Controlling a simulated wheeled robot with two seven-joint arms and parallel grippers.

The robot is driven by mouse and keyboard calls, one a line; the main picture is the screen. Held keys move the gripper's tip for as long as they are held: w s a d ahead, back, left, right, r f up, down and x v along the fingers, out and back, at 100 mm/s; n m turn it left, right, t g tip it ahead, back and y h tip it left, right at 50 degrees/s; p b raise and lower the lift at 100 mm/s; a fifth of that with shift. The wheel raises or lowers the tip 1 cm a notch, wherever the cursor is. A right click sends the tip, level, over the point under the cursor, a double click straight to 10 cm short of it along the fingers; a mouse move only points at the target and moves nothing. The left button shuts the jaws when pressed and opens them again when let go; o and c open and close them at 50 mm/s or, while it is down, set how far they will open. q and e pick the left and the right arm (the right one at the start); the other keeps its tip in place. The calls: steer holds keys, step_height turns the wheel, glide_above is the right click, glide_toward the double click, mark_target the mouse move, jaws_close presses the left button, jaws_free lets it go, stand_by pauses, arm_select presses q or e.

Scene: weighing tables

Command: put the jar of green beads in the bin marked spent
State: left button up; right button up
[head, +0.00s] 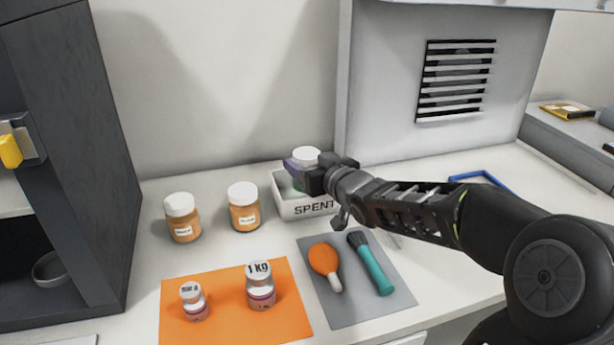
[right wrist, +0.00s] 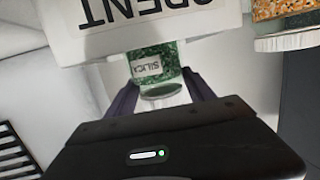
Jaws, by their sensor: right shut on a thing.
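The jar of green beads has a white lid (head: 306,153) and a label that reads SILICA in the right wrist view (right wrist: 148,68). My right gripper (head: 303,168) is shut on this jar, with its purple fingers on either side. The white bin marked SPENT (head: 312,209) stands against the back wall. The jar is upright at the bin's opening. In the right wrist view the bin's front wall (right wrist: 145,28) hides the jar's lower end. I cannot tell whether the jar touches the bin floor. My left gripper is not in view.
Two white-lidded jars of orange beads (head: 182,217) (head: 243,206) stand left of the bin. In front lie an orange mat (head: 225,327) with two weights and a grey mat (head: 345,312) with an orange bulb and a teal brush. A dark cabinet (head: 75,150) bounds the left.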

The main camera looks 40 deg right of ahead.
steer(key=shift+f, duration=1.6)
steer(key=shift+f+b, duration=0.15)
steer(key=shift+b, duration=0.25)
steer(key=o, duration=1.6)
steer(key=shift+o, duration=0.2)
